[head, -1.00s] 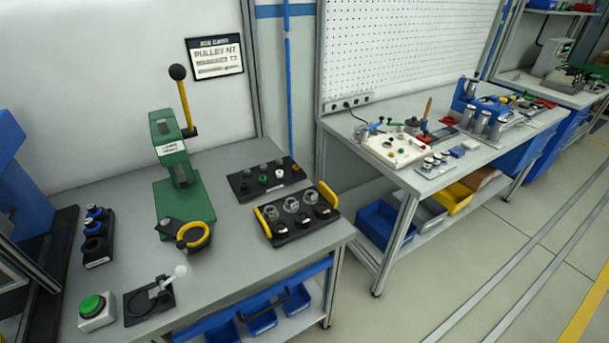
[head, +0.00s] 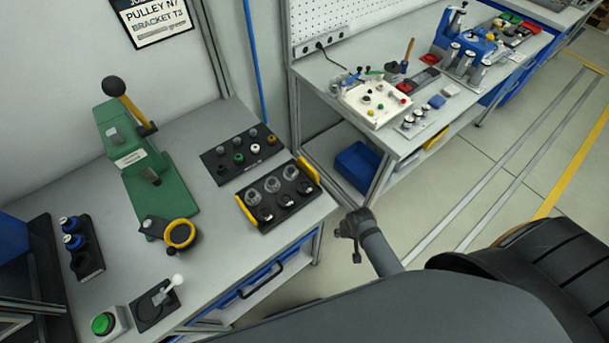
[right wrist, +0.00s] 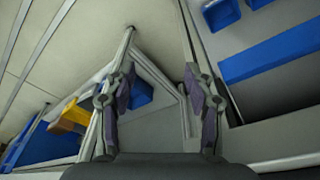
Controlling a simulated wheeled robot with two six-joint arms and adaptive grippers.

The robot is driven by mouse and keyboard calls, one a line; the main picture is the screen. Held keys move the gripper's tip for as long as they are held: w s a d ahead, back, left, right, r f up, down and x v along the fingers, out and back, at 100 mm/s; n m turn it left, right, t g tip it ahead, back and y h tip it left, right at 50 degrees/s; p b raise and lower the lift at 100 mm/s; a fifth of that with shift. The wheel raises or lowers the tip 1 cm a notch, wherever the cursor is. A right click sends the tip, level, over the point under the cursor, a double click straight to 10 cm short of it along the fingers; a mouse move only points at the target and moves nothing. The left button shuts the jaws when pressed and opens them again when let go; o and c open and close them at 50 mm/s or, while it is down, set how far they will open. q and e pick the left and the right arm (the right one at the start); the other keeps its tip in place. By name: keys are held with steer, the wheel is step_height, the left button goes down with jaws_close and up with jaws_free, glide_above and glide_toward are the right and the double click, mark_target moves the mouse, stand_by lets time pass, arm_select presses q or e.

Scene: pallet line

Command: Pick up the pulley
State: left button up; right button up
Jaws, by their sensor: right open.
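I cannot tell for certain which part is the pulley. A black tray with yellow handles (head: 283,209) on the near bench holds clear round parts (head: 271,184) in a back row and dark round parts (head: 265,214) in a front row. A flatter black tray (head: 221,174) behind it holds small round parts, one green (head: 239,159). My right gripper (head: 352,224) is off the bench's right end, apart from the trays. In the right wrist view my right gripper (right wrist: 160,95) is open and empty. My left gripper is not in view.
A green lever press (head: 135,165) stands left of the trays, with a yellow ring (head: 180,234) before it. A green button box (head: 107,323) sits at the front left. Blue bottles (head: 70,232) stand in a left rack. A second bench (head: 385,141) is beyond a gap.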

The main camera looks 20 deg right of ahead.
steer(key=w+a+r+m+p, duration=0.1)
steer(key=w+r+m, duration=0.2)
steer(key=r, duration=0.2)
steer(key=w+a+r+m+p, duration=0.2)
steer(key=w+r+m, duration=0.1)
steer(key=r, duration=0.2)
steer(key=w+a+r+m+p, duration=0.1)
steer(key=w+r+m, duration=0.2)
steer(key=r+m, duration=0.1)
steer(key=shift+w+a+r+g+p, duration=0.3)
steer(key=shift+w+r, duration=0.05)
steer(key=shift+r, duration=0.3)
steer(key=w+a+r+m+g+p, duration=0.1)
steer(key=w+a+r+m+p, duration=0.1)
steer(key=w+a+r+m, duration=0.55)
steer(key=m, duration=0.2)
glide_above(305, 186)
steer(key=shift+y, duration=0.4)
step_height(305, 186, down, 7)
steer(key=shift+a, duration=0.15)
steer(key=f, duration=0.1)
steer(key=f+b, duration=0.1)
steer(key=f, duration=0.1)
steer(key=f+b, duration=0.1)
steer(key=shift+d+f, duration=0.25)
steer(key=shift+f, duration=0.1)
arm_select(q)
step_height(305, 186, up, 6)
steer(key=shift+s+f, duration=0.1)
